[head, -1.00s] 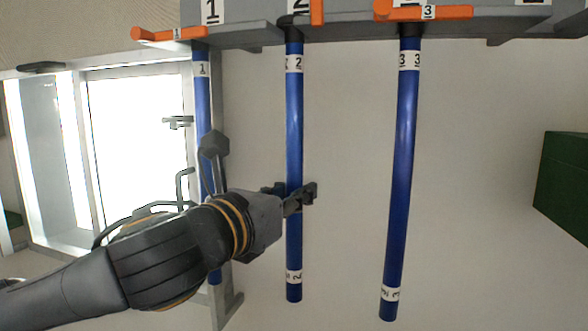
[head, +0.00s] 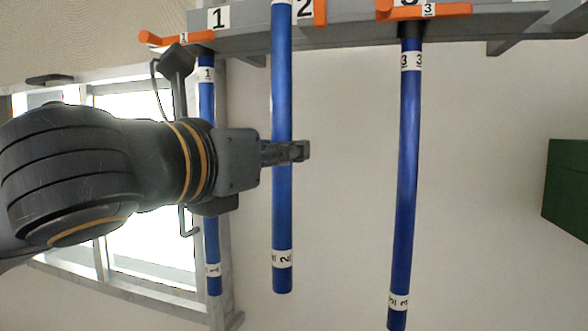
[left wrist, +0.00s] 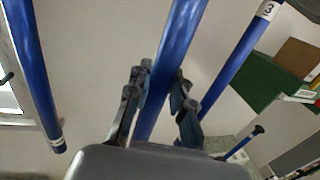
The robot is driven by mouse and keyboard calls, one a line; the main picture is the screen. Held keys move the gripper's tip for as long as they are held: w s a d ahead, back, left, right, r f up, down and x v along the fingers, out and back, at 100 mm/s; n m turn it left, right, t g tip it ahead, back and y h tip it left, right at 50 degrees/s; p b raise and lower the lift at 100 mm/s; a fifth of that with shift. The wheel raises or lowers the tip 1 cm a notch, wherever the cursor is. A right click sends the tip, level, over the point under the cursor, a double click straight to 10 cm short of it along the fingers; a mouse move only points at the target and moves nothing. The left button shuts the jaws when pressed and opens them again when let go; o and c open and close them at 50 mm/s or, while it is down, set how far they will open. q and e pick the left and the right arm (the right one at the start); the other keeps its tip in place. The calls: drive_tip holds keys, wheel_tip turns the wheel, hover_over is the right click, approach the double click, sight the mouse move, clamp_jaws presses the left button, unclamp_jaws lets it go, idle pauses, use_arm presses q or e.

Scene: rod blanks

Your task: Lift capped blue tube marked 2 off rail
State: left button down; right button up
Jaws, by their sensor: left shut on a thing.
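The blue tube marked 2 (head: 282,200) hangs nearly upright in the head view, its lower label showing. Its upper part passes in front of the grey rail (head: 450,25), and its top end is cut off by the picture edge. My left gripper (head: 287,151) is shut around the tube a little below its middle. In the left wrist view the fingers (left wrist: 158,108) stand on both sides of the tube (left wrist: 172,50). The cap is out of view. My right gripper is not in view.
Blue tube 1 (head: 207,100) hangs at left, close to my left arm. Blue tube 3 (head: 408,170) hangs from the rail at right. Orange parts (head: 430,11) stick out by the rail. A green box (head: 567,190) is at far right. The wall between tubes 2 and 3 is clear.

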use_arm(q)
drive_tip(key=s+d+b+v, duration=0.1)
drive_tip(key=d+b+v, duration=0.1)
drive_tip(key=v, duration=1.1)
drive_tip(key=shift+s+d+b, duration=0.2)
drive_tip(key=shift+s+b, duration=0.3)
drive_tip(key=shift+b, duration=0.05)
